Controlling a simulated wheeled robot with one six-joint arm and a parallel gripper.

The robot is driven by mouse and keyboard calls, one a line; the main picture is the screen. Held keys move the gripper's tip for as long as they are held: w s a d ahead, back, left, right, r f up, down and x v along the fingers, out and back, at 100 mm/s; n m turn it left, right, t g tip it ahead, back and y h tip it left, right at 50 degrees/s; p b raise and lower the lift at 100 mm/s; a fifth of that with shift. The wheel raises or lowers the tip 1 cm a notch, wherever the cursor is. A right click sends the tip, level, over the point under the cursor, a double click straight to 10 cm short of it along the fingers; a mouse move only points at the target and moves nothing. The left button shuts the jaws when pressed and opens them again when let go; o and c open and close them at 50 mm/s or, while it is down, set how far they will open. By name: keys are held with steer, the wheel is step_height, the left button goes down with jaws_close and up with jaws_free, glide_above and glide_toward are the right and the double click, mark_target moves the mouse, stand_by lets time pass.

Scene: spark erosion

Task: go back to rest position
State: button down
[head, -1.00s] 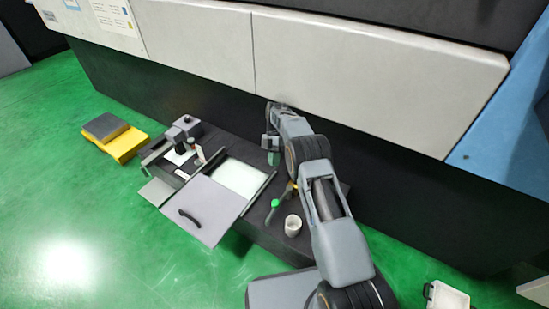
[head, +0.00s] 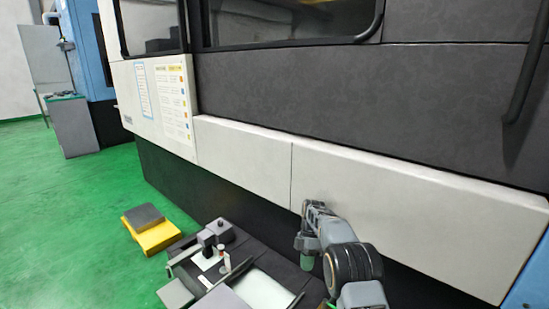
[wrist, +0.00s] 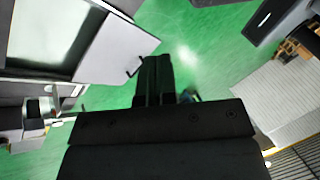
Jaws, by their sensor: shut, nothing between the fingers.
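My arm rises from the bottom right of the head view. The gripper is apart from the work table and the things on it.
A dark low table (head: 273,262) carries a light tray (head: 262,291) and a small grey device (head: 216,232). A yellow and grey block (head: 152,232) lies on the green floor at left. The machine's white panel (head: 400,205) stands close behind my arm. Open floor lies left.

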steer(key=s+d+r+m+t+p, duration=0.1)
steer(key=s+r+m+p, duration=0.25)
steer(key=r, duration=0.65)
steer(key=s+d+r+m+t+p, duration=0.1)
steer(key=s+r+m+t+p, duration=0.3)
steer(key=r, duration=0.6)
steer(key=s+r+m+g+p, duration=0.1)
steer(key=s+r+m+p, duration=0.15)
steer(key=r+p, duration=0.5)
steer(key=s+d+r+m+t+h+p, duration=0.1)
steer(key=s+d+r+m+t+p, duration=0.2)
steer(key=s+r+m+p, duration=0.8)
steer(key=s+r+t+p, duration=0.1)
steer(key=s+r+t, duration=0.1)
steer(key=s+r, duration=0.3)
steer(key=shift+s+r+h+p, duration=0.2)
steer(key=shift+s+h+p, duration=0.15)
steer(key=shift+s, duration=0.7)
